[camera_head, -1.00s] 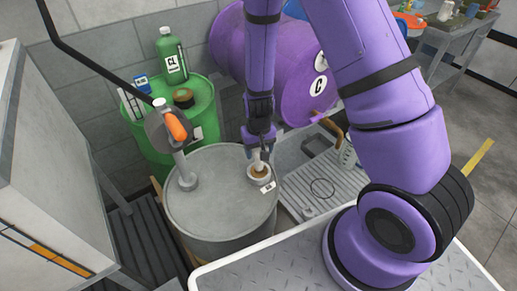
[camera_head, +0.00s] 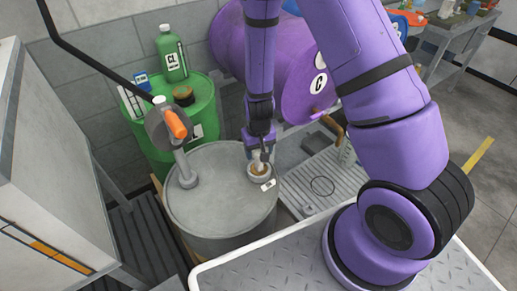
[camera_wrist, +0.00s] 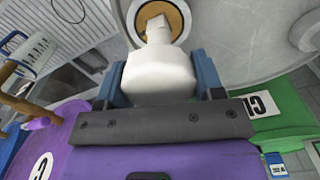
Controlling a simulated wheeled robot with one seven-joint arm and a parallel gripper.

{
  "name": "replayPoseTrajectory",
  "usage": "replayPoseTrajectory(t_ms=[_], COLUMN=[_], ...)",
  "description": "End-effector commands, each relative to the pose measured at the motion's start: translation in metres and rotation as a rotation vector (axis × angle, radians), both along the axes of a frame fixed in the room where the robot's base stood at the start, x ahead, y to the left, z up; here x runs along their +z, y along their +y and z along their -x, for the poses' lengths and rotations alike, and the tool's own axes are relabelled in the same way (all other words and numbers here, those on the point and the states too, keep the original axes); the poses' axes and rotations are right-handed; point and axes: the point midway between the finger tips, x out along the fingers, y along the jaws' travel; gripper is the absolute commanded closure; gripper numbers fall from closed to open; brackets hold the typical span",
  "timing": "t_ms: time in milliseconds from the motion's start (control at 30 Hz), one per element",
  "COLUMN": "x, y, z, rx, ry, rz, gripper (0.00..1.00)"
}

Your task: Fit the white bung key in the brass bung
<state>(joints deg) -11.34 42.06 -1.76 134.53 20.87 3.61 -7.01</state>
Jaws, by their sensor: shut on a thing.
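My gripper (camera_head: 259,146) is over the grey drum (camera_head: 212,205), pointing down. In the wrist view its two blue fingers (camera_wrist: 163,85) are shut on the white bung key (camera_wrist: 160,72), one on each side of the key's wide body. The key's narrower end points at the brass bung (camera_wrist: 152,19), which sits inside a pale ring on the drum top. In the head view the brass bung (camera_head: 259,170) is directly below the gripper, near the drum's right edge. The narrow end overlaps the brass face; I cannot tell whether it is in the socket or just above it.
A pump with an orange handle (camera_head: 175,124) stands on the drum's left side. A small white tag (camera_head: 268,185) lies beside the bung. A green drum (camera_head: 203,108) with a green bottle (camera_head: 172,55) stands behind. A purple drum (camera_head: 285,70) lies behind the arm.

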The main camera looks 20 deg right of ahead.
Motion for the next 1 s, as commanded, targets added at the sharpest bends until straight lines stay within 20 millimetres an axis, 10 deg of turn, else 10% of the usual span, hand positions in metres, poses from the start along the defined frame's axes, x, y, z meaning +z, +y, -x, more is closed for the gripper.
replayPoseTrajectory(t_ms=[900, 933, 1000], x=[-0.020, -0.019, -0.019], y=[0.000, 0.000, 0.000], z=[0.000, 0.000, 0.000], rx=[0.000, 0.001, 0.000], ry=[0.000, 0.000, 0.000], rz=[0.000, 0.000, 0.000], gripper=[0.64, 0.34, 0.18])
